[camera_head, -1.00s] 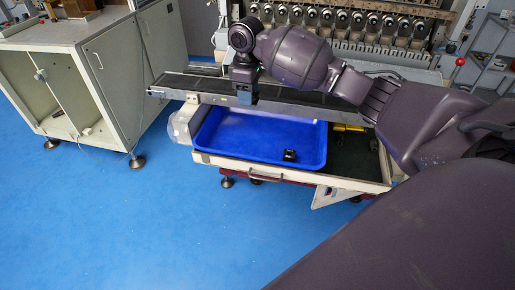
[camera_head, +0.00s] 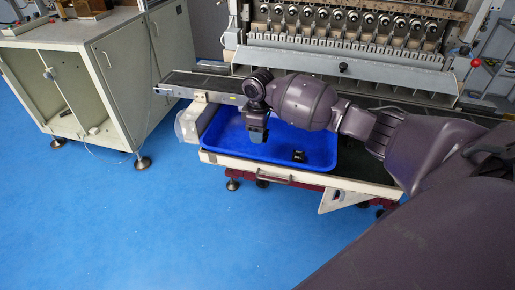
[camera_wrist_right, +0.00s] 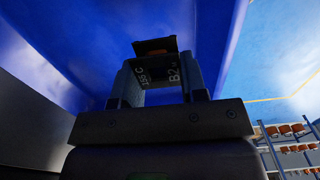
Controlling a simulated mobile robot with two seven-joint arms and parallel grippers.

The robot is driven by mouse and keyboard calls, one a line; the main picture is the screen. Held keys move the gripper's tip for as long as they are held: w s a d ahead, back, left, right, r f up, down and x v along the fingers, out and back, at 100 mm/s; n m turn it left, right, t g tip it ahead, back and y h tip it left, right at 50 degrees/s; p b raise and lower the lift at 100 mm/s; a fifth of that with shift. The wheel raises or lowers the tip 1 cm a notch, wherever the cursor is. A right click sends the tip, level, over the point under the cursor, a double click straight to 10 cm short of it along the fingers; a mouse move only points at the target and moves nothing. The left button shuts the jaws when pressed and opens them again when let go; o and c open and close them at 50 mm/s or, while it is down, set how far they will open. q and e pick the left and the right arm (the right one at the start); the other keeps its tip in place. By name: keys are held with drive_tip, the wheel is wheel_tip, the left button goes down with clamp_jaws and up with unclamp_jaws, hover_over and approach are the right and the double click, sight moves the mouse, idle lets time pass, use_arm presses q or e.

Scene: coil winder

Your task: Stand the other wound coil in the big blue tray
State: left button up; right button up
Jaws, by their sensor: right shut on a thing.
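The big blue tray (camera_head: 229,145) sits on the low bench in front of the conveyor. One small dark coil (camera_head: 298,156) stands in its right part, near the front wall. My right gripper (camera_head: 257,139) points down over the left-middle of the tray. In the right wrist view its two fingers (camera_wrist_right: 158,84) are shut on the other wound coil (camera_wrist_right: 155,46), a dark piece with a brown middle between the fingertips. In the head view the gripper hides this coil, and I cannot tell whether it touches the tray floor. My left gripper is not in view.
The narrow conveyor (camera_head: 198,83) runs behind the tray, with the winding machine (camera_head: 345,60) beyond it. A grey-white cabinet (camera_head: 75,85) stands at the left. The blue floor in front is clear. The tray floor between my gripper and the standing coil is free.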

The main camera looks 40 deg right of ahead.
sight(259, 153)
wheel_tip(259, 153, down, 6)
drive_tip(key=shift+f+b, duration=0.25)
drive_tip(key=shift+b, duration=0.4)
drive_tip(key=shift+f, duration=0.1)
drive_tip(key=o, duration=0.8)
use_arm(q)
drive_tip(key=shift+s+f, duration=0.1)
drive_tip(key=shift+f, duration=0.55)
use_arm(e)
drive_tip(key=shift+o, duration=0.5)
